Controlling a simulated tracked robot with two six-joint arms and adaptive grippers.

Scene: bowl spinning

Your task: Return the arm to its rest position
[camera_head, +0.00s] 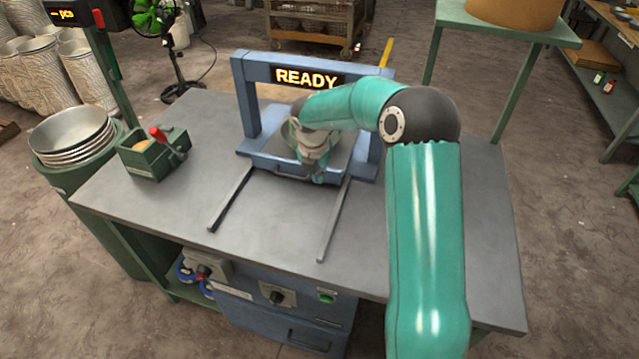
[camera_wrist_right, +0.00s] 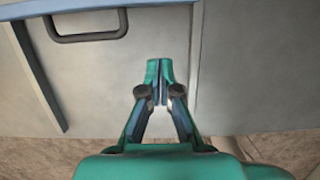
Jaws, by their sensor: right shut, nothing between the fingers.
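My right arm (camera_head: 428,230) is teal and comes in from the lower right of the head view. It bends at a dark elbow and reaches left to the front of the blue machine. My right gripper (camera_head: 318,177) points down near the machine's front handle and one of the rails, small and partly hidden by its wrist. In the wrist view my right gripper (camera_wrist_right: 160,68) is shut, its fingertips together with nothing between them, over the grey table top. The left gripper is not in view.
The blue machine frame (camera_head: 240,100) has a lit READY sign (camera_head: 308,77) and two rails (camera_head: 231,198) in front. A stack of metal bowls (camera_head: 72,132) stands on a green drum at left, beside a green box (camera_head: 140,160) with a red-knobbed lever. The grey table (camera_head: 270,220) is clear around the rails.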

